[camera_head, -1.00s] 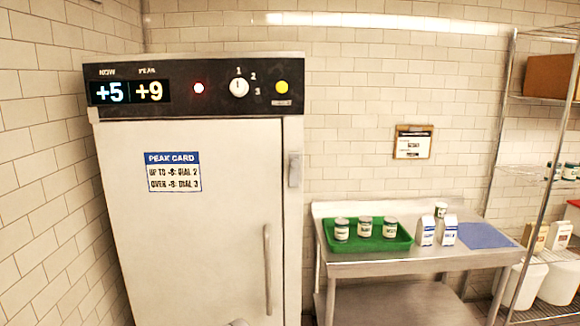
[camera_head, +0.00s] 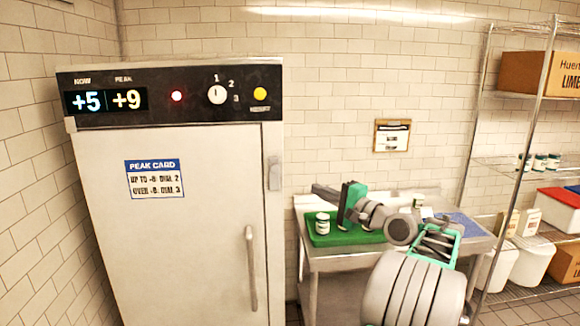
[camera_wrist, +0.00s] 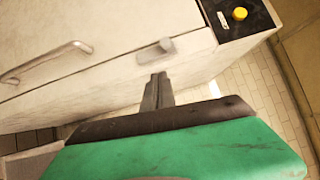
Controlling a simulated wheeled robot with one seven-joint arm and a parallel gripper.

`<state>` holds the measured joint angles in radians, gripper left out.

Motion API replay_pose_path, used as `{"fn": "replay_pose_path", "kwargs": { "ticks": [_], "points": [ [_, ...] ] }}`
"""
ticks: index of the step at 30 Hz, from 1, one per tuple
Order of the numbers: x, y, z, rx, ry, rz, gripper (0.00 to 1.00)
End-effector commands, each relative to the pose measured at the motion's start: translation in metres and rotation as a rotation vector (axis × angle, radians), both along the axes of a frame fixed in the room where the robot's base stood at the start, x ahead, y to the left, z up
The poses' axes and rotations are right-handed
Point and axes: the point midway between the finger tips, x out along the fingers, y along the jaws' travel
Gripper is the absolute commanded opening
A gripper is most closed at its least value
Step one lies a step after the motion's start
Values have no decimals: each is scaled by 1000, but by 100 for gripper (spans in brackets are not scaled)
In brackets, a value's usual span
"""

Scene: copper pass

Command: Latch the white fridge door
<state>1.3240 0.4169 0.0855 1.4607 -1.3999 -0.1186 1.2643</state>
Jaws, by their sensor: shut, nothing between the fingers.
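The white fridge (camera_head: 90,220) stands at the left in the head view, and its door (camera_head: 200,235) looks flush with the frame. The upright bar handle (camera_head: 250,268) is near the door's right edge. The small grey latch (camera_head: 274,174) is higher up, on the fridge's right edge. I cannot tell whether it is engaged. My gripper (camera_head: 318,190) is to the right of the latch, fingers pointing left, apart from it in the picture. In the wrist view my shut, empty fingers (camera_wrist: 158,90) point toward the latch (camera_wrist: 155,50); the handle (camera_wrist: 45,62) is at the left.
A steel table (camera_head: 345,262) stands right of the fridge. A wire shelf rack (camera_head: 548,100) stands at the far right. The dial panel (camera_head: 190,90) is above the door.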

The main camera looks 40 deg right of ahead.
Motion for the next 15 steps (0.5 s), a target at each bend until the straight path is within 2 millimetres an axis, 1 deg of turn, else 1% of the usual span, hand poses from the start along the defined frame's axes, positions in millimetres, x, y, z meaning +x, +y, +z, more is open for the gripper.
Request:
{"fn": "replay_pose_path", "kwargs": {
  "ticks": [1,4,11,15],
  "points": [
    [-11,-11,6,27,-27,-8,0],
    [-19,-16,10,51,-50,-8,0],
    [-18,-15,9,50,-48,-8,0],
    [-10,-15,11,49,-47,-8,0]
  ]
}}
